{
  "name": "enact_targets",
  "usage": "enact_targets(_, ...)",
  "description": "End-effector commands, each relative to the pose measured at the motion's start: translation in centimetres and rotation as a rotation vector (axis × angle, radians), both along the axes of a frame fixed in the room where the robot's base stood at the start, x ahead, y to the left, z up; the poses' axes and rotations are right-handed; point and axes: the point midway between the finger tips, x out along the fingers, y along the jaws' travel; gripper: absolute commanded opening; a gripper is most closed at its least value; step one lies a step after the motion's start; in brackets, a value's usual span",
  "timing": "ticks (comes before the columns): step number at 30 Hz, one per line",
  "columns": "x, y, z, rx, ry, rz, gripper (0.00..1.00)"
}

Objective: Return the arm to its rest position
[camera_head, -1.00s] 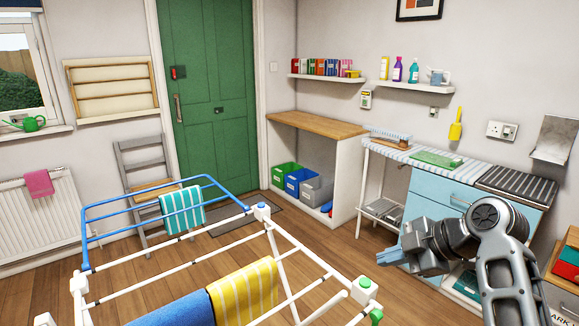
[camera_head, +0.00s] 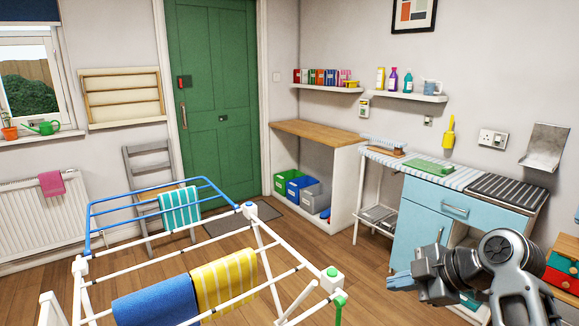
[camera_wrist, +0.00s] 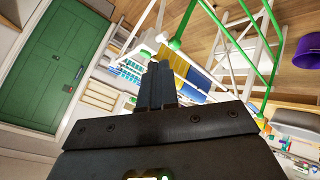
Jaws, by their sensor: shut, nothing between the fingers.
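My gripper (camera_head: 399,279) is at the lower right of the head view, in front of the light blue cabinet (camera_head: 425,215). Its fingers point left, and they are shut with nothing held. My grey arm is folded at the lower right corner. In the wrist view the shut fingers of my gripper (camera_wrist: 158,85) show in the middle, with the drying rack (camera_wrist: 215,20) beyond them. No object touches the fingers.
The white and blue drying rack (camera_head: 290,271) stands left of my gripper, with a blue towel (camera_head: 155,300), a yellow striped towel (camera_head: 224,280) and a teal striped towel (camera_head: 180,210) on it. A drawer unit (camera_head: 562,268) is at the right edge. Some wooden floor (camera_head: 345,262) is clear.

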Motion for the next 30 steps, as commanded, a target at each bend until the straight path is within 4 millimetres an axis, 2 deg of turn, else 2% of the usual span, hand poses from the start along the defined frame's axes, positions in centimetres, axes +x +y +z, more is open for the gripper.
enact_targets(8,-2.1,0.2,-3.6,0.033,0.024,-0.121,0.00)
enact_targets(14,-4.9,0.5,-7.2,0.070,0.044,-0.257,0.00)
enact_targets(17,-7.2,0.6,-9.6,0.097,0.056,-0.353,0.00)
enact_targets(21,-11.7,0.6,-12.9,0.148,0.060,-0.514,0.00)
enact_targets(27,-18.7,0.3,-15.4,0.226,0.040,-0.720,0.00)
enact_targets(30,-22.4,0.2,-15.8,0.270,0.020,-0.809,0.00)
